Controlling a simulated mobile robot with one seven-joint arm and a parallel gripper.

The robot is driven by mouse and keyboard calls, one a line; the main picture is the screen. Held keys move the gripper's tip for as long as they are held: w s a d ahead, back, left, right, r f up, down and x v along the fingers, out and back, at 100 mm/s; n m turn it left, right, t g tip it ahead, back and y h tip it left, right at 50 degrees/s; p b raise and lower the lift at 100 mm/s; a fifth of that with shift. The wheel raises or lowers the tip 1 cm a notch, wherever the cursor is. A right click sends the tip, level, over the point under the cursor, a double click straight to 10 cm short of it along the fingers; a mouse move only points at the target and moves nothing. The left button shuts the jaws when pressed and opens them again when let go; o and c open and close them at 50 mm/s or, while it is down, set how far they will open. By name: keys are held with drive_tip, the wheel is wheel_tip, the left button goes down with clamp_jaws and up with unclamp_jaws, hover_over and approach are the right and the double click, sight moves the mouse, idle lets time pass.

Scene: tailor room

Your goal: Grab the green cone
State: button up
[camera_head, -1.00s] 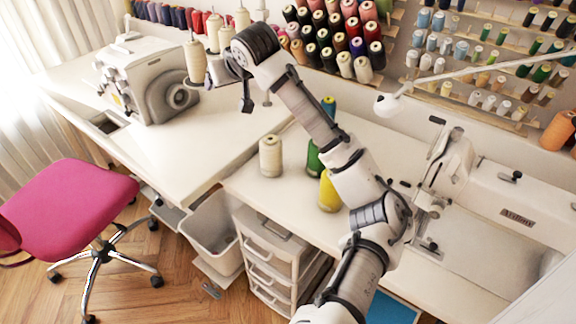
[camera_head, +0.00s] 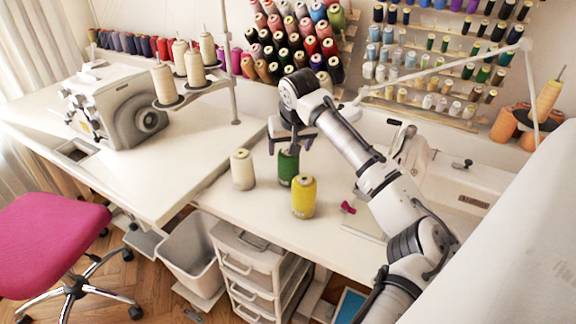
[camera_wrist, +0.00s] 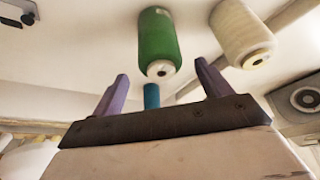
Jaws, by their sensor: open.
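The green cone (camera_head: 288,168) is a thread cone standing upright on the white table, just behind the yellow cone (camera_head: 303,197) and to the right of the cream cone (camera_head: 243,170). My gripper (camera_head: 290,148) is open and empty, just above the green cone's top in the head view. In the wrist view the green cone (camera_wrist: 158,45) lies beyond the gap between the two purple-grey fingers of my gripper (camera_wrist: 158,84). The cream cone (camera_wrist: 242,35) is to its right there.
Grey sewing machine (camera_head: 118,108) stands on the left table; a white one (camera_head: 455,170) is on the right. A cone stand (camera_head: 195,90) rises behind. Several spools fill wall racks (camera_head: 420,100). A small magenta object (camera_head: 348,207) lies right of the yellow cone.

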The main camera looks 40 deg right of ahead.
sight(288, 166)
drive_tip(key=shift+p+x, duration=0.55)
drive_tip(key=shift+x, duration=2.35)
drive_tip(key=shift+a, duration=0.15)
drive_tip(key=c, duration=1.2)
